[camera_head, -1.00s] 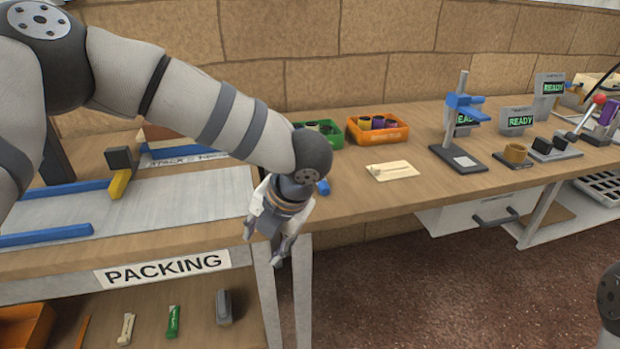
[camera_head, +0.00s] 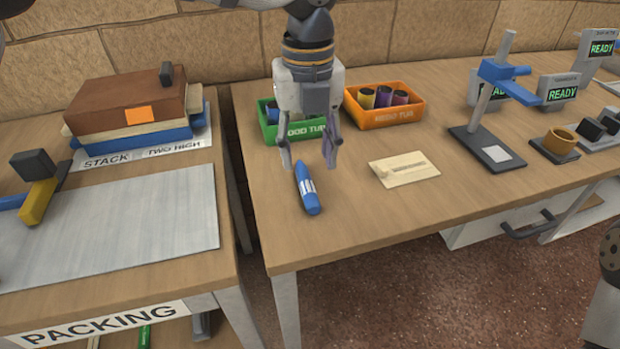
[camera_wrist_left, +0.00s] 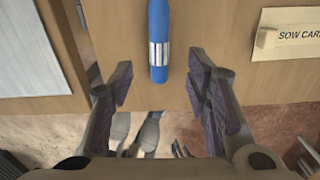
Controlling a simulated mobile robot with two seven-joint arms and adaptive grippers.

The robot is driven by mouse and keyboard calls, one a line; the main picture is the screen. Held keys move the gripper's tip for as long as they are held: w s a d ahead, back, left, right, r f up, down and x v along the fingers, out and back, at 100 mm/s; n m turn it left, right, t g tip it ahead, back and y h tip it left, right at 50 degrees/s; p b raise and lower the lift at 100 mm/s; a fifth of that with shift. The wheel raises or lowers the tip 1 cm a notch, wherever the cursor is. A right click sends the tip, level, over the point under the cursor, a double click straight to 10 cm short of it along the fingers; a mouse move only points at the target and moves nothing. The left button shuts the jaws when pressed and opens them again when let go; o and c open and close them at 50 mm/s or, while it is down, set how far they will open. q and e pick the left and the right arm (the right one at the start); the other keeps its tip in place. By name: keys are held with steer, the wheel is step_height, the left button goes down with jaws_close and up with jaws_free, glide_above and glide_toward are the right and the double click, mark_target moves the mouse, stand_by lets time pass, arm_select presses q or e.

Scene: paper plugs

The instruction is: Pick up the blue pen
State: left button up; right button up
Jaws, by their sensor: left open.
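The blue pen (camera_head: 307,188) lies on the wooden table near its left end, pointing toward the front edge, with a white and grey band around it. In the left wrist view the blue pen (camera_wrist_left: 158,40) lies ahead of and between the two fingers. My left gripper (camera_head: 308,166) is open and empty, pointing down above the pen's far end in the head view. Its open fingers also show in the left wrist view (camera_wrist_left: 160,85). My right gripper is not in view; only a bit of dark arm shows at the right edge.
A green tub (camera_head: 268,122) and an orange tub (camera_head: 412,112) with several plugs stand behind. A cream card (camera_head: 404,169) lies right of the pen. A press stand (camera_head: 490,110) is farther right. A gap separates this table from the packing table (camera_head: 110,225). Table around the pen is clear.

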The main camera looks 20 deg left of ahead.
mark_target(307, 182)
arm_select(q)
steer(key=f, duration=0.7)
steer(key=shift+w+a, duration=0.2)
steer(key=shift+r, duration=0.15)
steer(key=c, duration=1)
